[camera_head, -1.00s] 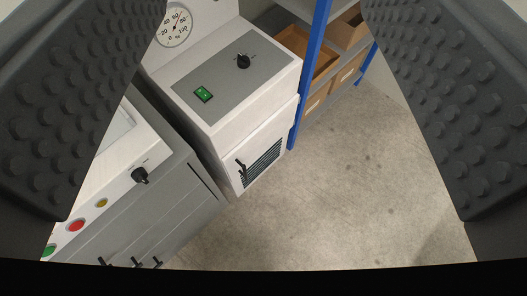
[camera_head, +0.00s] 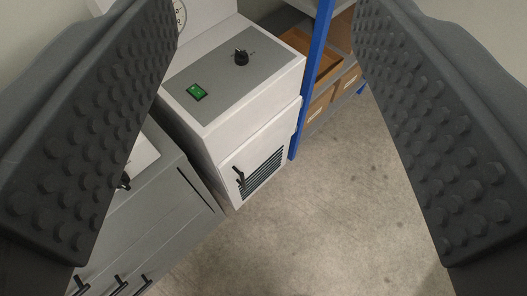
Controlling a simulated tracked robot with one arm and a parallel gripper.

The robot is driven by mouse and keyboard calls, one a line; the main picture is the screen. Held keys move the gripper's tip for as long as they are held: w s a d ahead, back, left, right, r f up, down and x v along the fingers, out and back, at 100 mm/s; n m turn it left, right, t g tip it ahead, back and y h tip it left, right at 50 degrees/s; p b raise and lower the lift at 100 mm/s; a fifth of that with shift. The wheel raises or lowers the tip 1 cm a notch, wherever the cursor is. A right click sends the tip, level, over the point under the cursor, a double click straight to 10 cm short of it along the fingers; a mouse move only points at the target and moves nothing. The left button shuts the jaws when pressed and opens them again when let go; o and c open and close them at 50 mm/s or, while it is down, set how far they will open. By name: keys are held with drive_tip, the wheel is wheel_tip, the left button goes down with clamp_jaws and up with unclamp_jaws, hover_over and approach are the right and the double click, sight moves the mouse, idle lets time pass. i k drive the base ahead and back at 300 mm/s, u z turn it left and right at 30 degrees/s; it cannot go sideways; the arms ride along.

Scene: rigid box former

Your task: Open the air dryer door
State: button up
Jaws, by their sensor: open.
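The air dryer (camera_head: 216,127) is a white cabinet left of the middle, with a grey top panel that bears a green switch (camera_head: 197,92) and a black knob (camera_head: 241,57). Its door (camera_head: 255,157) is on the front and looks shut. The door has a dark louvred vent (camera_head: 263,174) and a black handle (camera_head: 239,177) near its left edge. My gripper (camera_head: 264,130) is open and empty. Its two dark, studded fingers frame the view left and right, apart from the door and the handle.
A grey cabinet (camera_head: 160,225) with black handles stands close to the dryer's left, partly hidden by my left finger. A blue-framed shelf (camera_head: 311,75) with cardboard boxes (camera_head: 320,105) stands to the dryer's right. The concrete floor (camera_head: 325,220) in front is clear.

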sight(233, 170)
drive_tip(key=u, duration=1.45)
drive_tip(key=k, duration=1.15)
drive_tip(key=z, duration=1.6)
drive_tip(key=i, duration=1)
